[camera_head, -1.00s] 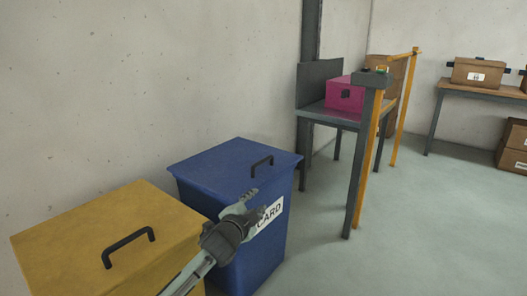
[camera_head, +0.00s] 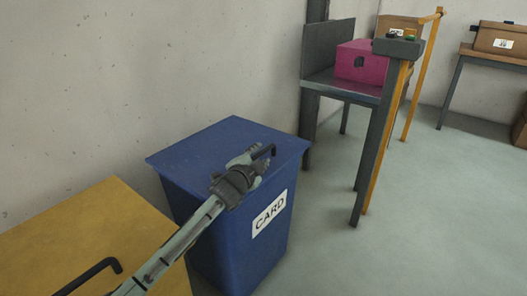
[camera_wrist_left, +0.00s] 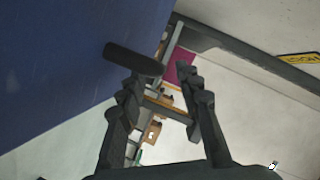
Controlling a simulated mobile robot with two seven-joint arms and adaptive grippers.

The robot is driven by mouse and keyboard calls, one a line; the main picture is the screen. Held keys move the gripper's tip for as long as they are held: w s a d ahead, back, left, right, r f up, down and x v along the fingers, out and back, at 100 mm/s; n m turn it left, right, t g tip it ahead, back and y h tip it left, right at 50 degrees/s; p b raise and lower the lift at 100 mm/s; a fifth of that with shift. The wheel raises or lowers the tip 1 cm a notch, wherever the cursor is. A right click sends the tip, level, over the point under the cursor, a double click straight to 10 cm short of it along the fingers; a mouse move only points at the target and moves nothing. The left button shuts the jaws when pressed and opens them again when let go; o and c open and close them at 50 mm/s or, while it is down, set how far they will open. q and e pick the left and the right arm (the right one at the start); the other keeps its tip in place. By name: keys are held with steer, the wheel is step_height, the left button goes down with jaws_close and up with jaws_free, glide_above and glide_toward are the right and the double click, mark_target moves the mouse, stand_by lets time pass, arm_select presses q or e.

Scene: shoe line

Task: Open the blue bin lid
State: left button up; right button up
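The blue bin (camera_head: 225,225) has a closed blue lid (camera_head: 215,148) and a white CARD label (camera_head: 269,214) on its front. The dark lid handle (camera_head: 265,152) is partly hidden behind my left gripper (camera_head: 256,158), which is over the front part of the lid. In the left wrist view, the blue lid (camera_wrist_left: 60,60) fills the left side and the handle (camera_wrist_left: 133,60) lies just beyond the fingertips, nearer the left finger. My left gripper (camera_wrist_left: 162,78) is open, with nothing between its fingers. My right gripper is out of view.
A yellow bin (camera_head: 65,235) with a dark handle (camera_head: 88,276) stands left of the blue bin, under my left arm. A grey table (camera_head: 350,86) with a pink box (camera_head: 360,62) is behind on the right. The floor (camera_head: 430,220) right of the blue bin is clear.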

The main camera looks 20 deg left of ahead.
mark_target(262, 154)
arm_select(q)
steer(key=x, duration=0.3)
steer(key=shift+w+f, duration=0.1)
steer(key=shift+w, duration=0.45)
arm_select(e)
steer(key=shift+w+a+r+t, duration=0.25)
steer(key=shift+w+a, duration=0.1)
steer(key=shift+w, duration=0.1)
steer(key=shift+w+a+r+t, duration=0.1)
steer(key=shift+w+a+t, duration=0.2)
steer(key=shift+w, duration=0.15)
arm_select(q)
jaws_close()
